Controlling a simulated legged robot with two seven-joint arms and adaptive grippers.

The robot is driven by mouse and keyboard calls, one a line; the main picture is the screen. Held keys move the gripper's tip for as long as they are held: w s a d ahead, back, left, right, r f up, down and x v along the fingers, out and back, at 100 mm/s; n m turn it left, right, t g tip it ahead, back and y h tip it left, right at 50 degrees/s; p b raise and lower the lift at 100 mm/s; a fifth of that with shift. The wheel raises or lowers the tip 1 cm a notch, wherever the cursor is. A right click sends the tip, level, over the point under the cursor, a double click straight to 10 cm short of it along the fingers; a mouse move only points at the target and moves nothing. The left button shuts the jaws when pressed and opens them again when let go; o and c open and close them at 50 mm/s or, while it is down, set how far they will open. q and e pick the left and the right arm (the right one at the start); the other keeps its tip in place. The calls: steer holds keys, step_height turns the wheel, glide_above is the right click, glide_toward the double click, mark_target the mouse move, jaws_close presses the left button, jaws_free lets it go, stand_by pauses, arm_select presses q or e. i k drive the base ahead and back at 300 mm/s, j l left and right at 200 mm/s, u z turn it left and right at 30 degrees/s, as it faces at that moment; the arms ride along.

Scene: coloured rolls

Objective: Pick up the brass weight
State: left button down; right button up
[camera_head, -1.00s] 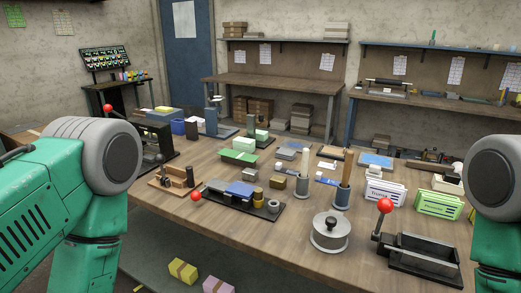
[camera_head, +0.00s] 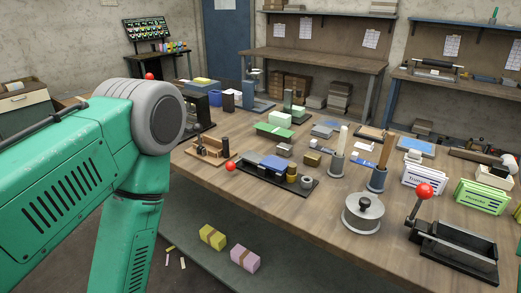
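A small brass-coloured cylinder (camera_head: 293,178) stands at the right part of a black fixture with a blue block, on the wooden workbench (camera_head: 285,217). A small brass-coloured block (camera_head: 312,159) sits on the bench just behind it. I cannot tell for certain which of the two is the brass weight. My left arm fills the left side of the view, away from both pieces, and its gripper is outside the picture. My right arm and gripper are not in view.
A round metal pot with a black knob (camera_head: 363,213) and a red-knobbed lever press (camera_head: 455,247) stand at the bench's front right. A red-knobbed lever (camera_head: 230,166) sticks out by the fixture. Yellow (camera_head: 212,237) and pink (camera_head: 244,259) bundles lie below the front edge.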

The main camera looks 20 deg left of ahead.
mark_target(314, 160)
steer(key=i+j+z, duration=0.15)
steer(key=z, duration=0.2)
steer(key=j+z, duration=0.4)
steer(key=i+j+z, duration=0.1)
steer(key=j+z, duration=0.25)
